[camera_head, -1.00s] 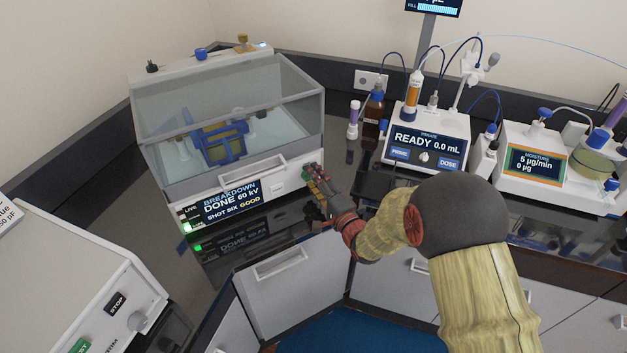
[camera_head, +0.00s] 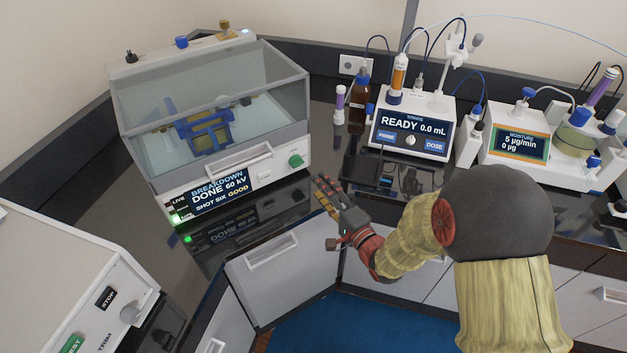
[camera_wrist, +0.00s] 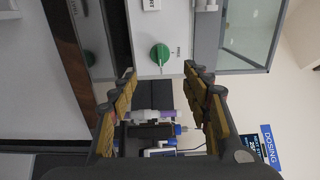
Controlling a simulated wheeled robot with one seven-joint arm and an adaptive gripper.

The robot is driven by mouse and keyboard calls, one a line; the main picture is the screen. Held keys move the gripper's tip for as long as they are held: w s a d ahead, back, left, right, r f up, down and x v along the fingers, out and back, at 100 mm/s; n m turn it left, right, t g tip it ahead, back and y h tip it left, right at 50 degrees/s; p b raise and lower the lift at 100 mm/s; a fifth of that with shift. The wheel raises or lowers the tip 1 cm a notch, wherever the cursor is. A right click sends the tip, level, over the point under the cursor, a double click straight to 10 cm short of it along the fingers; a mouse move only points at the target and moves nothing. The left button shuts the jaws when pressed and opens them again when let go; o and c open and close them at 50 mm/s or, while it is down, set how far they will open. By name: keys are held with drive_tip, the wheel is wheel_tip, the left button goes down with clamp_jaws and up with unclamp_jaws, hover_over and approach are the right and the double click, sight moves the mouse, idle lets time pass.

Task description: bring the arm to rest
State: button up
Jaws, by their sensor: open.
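My gripper (camera_head: 325,194) is in front of the breakdown tester, over the front edge of the dark bench, with nothing between its fingers. In the wrist view its two fingers (camera_wrist: 163,95) stand wide apart. The breakdown tester (camera_head: 215,150) has a clear lidded chamber and a display reading "DONE 60 kV, SHOT SIX GOOD". Its green knob (camera_head: 295,161) is at the right of the front panel and apart from my gripper. The knob also shows in the wrist view (camera_wrist: 159,53), beyond the fingertips.
A titrator (camera_head: 412,130) reading "READY 0.0 mL" and a moisture meter (camera_head: 520,150) stand along the back right. Another white unit (camera_head: 60,285) is at the lower left. Floor below the cabinets is clear.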

drive_tip(key=shift+s+d, duration=0.2)
drive_tip(key=shift+s, duration=0.25)
drive_tip(key=s+d+r+n+g+h, duration=0.2)
drive_tip(key=d+r+n+g+h, duration=0.2)
drive_tip(key=d+r+n+h, duration=0.55)
drive_tip(key=s+d+r+n+g, duration=0.1)
drive_tip(key=s+d+r+g, duration=0.1)
drive_tip(key=s, duration=1.1)
drive_tip(key=s+d+r+n+g, duration=0.1)
drive_tip(key=s+r+g, duration=0.2)
drive_tip(key=s, duration=0.9)
drive_tip(key=shift+s+d+r+n+g, duration=0.35)
drive_tip(key=shift+g, duration=0.15)
drive_tip(key=shift+y, duration=0.25)
